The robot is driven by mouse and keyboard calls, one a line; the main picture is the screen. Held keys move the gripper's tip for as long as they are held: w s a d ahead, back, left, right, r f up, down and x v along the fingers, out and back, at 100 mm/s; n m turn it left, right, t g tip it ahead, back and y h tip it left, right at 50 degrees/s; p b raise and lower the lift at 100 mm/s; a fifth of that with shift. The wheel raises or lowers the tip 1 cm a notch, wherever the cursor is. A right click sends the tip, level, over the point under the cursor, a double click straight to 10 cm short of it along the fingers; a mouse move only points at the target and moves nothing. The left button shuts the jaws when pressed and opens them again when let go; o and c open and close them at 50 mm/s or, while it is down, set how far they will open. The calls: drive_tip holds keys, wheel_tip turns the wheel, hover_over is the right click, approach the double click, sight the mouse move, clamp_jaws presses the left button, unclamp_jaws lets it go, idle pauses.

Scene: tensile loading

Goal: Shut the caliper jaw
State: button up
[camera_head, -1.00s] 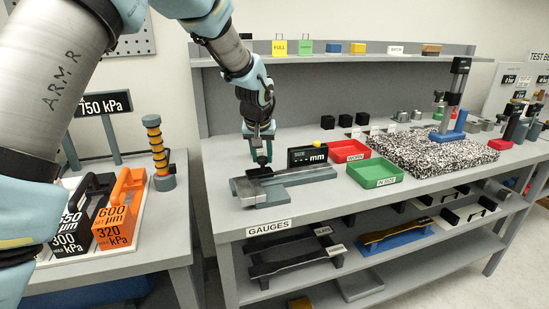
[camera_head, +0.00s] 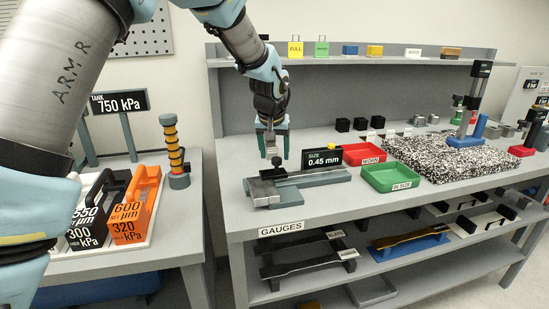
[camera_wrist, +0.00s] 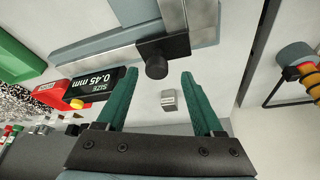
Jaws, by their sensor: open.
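The caliper (camera_head: 318,179) is a grey bar-shaped gauge lying on the bench. Its dark jaw block (camera_head: 273,174) sits near the left end and carries a round black knob, clear in the wrist view (camera_wrist: 157,66). The display (camera_head: 323,161) behind the caliper reads SIZE 0.45 mm. My gripper (camera_head: 274,157) points down over the jaw end. In the wrist view its green fingers (camera_wrist: 159,73) are apart with nothing held; the knob shows just beyond the fingertips, roughly between them. Contact with the knob cannot be told. A small grey block (camera_wrist: 168,101) also shows between the fingers.
A red tray (camera_head: 363,153) and a green tray (camera_head: 391,177) stand right of the caliper. A speckled slab (camera_head: 455,158) with a stand lies farther right. Small black blocks (camera_head: 342,125) stand at the back. An upper shelf (camera_head: 350,59) runs above the bench.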

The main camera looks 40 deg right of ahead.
drive_tip(key=b+v, duration=0.2)
drive_tip(key=v, duration=0.6)
drive_tip(key=shift+s+a+r, duration=0.15)
drive_tip(key=shift+a+r, duration=0.05)
drive_tip(key=shift+r, duration=0.15)
idle(0.7)
drive_tip(key=w+a+f+n+y, duration=0.1)
drive_tip(key=w+a+f+n, duration=0.15)
drive_tip(key=a, duration=1.05)
drive_tip(key=w+a+f+n+y, duration=0.1)
drive_tip(key=w+a+f, duration=0.3)
drive_tip(key=a, duration=0.9)
drive_tip(key=s+a+f+n, duration=0.1)
drive_tip(key=s+a, duration=0.2)
drive_tip(key=a, duration=0.4)
drive_tip(key=s+a+f+n+g, duration=0.1)
drive_tip(key=s+a+f, duration=0.1)
drive_tip(key=a, duration=0.5)
drive_tip(key=s+a+f+n, duration=0.2)
drive_tip(key=s+a, duration=0.2)
drive_tip(key=a, duration=0.3)
drive_tip(key=shift+s+f+g+y, duration=0.2)
drive_tip(key=shift+g+y, duration=0.1)
drive_tip(key=shift+y, duration=0.1)
drive_tip(key=shift+c, duration=0.2)
